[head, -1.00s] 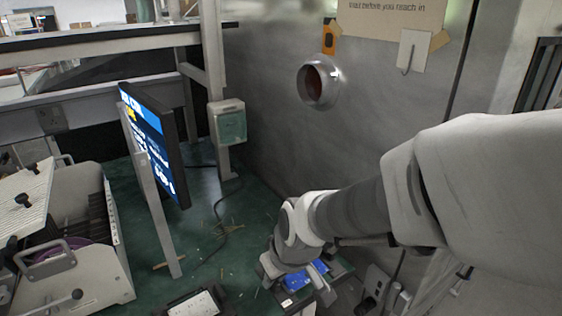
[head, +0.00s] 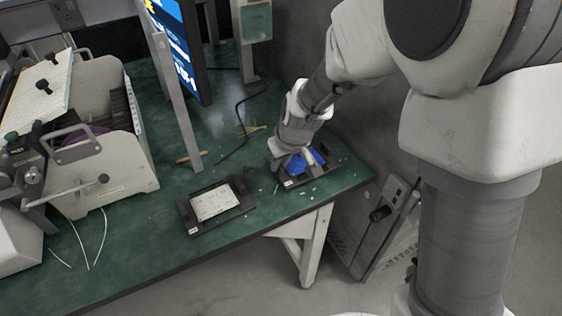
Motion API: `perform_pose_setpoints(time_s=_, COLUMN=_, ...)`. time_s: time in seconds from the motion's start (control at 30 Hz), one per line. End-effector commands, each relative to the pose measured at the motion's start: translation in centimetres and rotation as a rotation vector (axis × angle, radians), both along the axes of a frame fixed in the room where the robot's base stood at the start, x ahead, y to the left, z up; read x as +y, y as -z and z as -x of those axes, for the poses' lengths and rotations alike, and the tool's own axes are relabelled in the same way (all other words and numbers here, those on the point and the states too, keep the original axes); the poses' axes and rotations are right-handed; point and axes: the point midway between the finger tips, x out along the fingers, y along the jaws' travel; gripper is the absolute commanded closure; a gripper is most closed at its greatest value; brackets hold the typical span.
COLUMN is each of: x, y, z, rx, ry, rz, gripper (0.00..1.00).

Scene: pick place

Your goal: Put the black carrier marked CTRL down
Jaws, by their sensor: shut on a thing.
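A black carrier (head: 317,171) with blue contents and a small white label is at the right end of the green bench. My gripper (head: 288,170) is over its left part and shut on it; the fingertips are partly hidden by the wrist and the blue contents. The carrier looks flat, at or just above the bench top; I cannot tell whether it touches. Its label is too small to read. A second black carrier (head: 190,221) with a pale, speckled plate lies on the bench to the left, clear of my gripper. Its label is also unreadable.
The green bench (head: 130,240) ends in a front edge below the carriers. A screen (head: 182,45) on a post stands behind, with a dark cable nearby. A grey machine (head: 100,165) fills the left. Small scraps lie around the held carrier. Bare bench separates the carriers.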

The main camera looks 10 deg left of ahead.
Motion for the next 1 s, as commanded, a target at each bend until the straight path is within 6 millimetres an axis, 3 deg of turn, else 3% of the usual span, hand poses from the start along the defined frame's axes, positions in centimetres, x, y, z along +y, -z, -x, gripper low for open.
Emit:
perform_pose_setpoints(time_s=0.03, x=0.00, y=1.13, z=0.02, rx=0.002, ry=0.001, rz=-0.001, gripper=1.00)
perform_pose_setpoints(time_s=0.1, x=0.01, y=1.52, z=0.00, rx=0.000, ry=0.000, rz=0.000, gripper=1.00)
perform_pose_setpoints(time_s=0.47, x=-0.01, y=1.86, z=0.00, rx=-0.001, ry=0.000, rz=-0.001, gripper=1.00)
perform_pose_setpoints(time_s=0.5, x=-0.01, y=1.68, z=0.02, rx=-0.001, ry=0.000, rz=-0.001, gripper=0.76)
perform_pose_setpoints(time_s=0.63, x=-0.01, y=1.67, z=0.02, rx=0.000, ry=0.000, rz=0.000, gripper=0.54)
perform_pose_setpoints(time_s=1.0, x=-0.01, y=1.11, z=0.03, rx=0.000, ry=0.000, rz=0.000, gripper=0.54)
